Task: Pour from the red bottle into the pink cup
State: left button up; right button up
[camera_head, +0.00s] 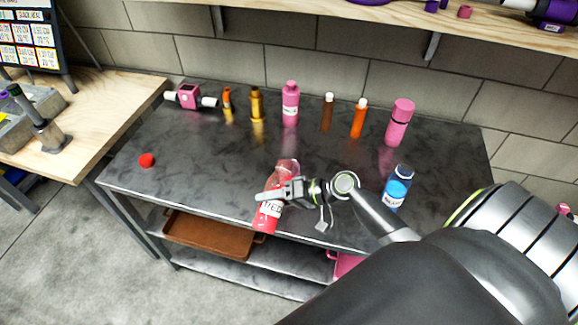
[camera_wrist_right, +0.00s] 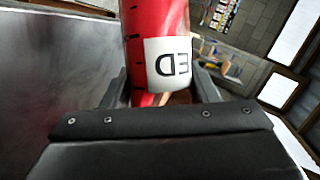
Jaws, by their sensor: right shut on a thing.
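My right gripper (camera_head: 279,193) is shut on the red bottle (camera_head: 267,218), with its fingers around the bottle's middle. The bottle has a white label and a paler, see-through upper part, and it shows at the front edge of the dark table. In the right wrist view the red bottle (camera_wrist_right: 155,25) stands between the fingers (camera_wrist_right: 162,90), its label lettering upside down. A red cap (camera_head: 147,160) lies apart on the table at left. I cannot clearly make out a pink cup; a small pink object (camera_head: 465,12) sits on the upper shelf. My left gripper is not in view.
Along the back of the dark table (camera_head: 200,165) stand a pink bottle (camera_head: 290,105), a second pink container (camera_head: 399,122), and brown, orange and gold bottles. A blue bottle (camera_head: 397,187) stands right of my gripper. The table's left-middle is mostly clear.

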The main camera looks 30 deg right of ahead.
jog(key=shift+a+r+m+y+p, duration=0.1)
jog(key=shift+r+m+y+p, duration=0.35)
jog(key=shift+r+p, duration=0.25)
dwell(1.3)
jog(key=shift+w+d+r+m+g+y+p, duration=0.1)
jog(key=shift+d+r+m+g+y+p, duration=0.15)
jog(key=shift+r+m, duration=0.25)
jog(key=shift+w+d+r+m+g+y+p, duration=0.15)
jog(key=shift+r+m+y, duration=0.2)
jog(key=shift+r, duration=0.25)
dwell(2.3)
